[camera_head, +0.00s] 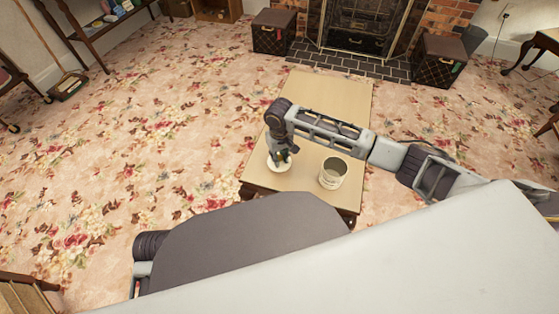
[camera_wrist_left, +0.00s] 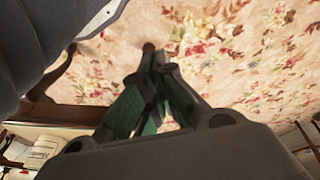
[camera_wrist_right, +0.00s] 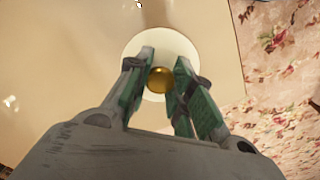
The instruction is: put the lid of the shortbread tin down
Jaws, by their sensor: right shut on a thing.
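The lid (camera_head: 276,167) is a round white disc over the near left part of the low wooden table (camera_head: 318,95). My right gripper (camera_head: 283,156) is above the lid. In the right wrist view the lid (camera_wrist_right: 181,44) has a gold knob (camera_wrist_right: 160,80), and my right gripper (camera_wrist_right: 162,75) is shut on that knob. I cannot tell whether the lid touches the tabletop. The white, round shortbread tin (camera_head: 332,174) stands upright and open to the right of the lid. My left gripper (camera_wrist_left: 158,65) shows only in its wrist view, over the carpet, fingertips together and empty.
The table's far half is bare. My right forearm crosses above the table from the right. Two dark boxes (camera_head: 274,32) (camera_head: 439,60) flank the fireplace (camera_head: 360,28). Flowered carpet surrounds the table.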

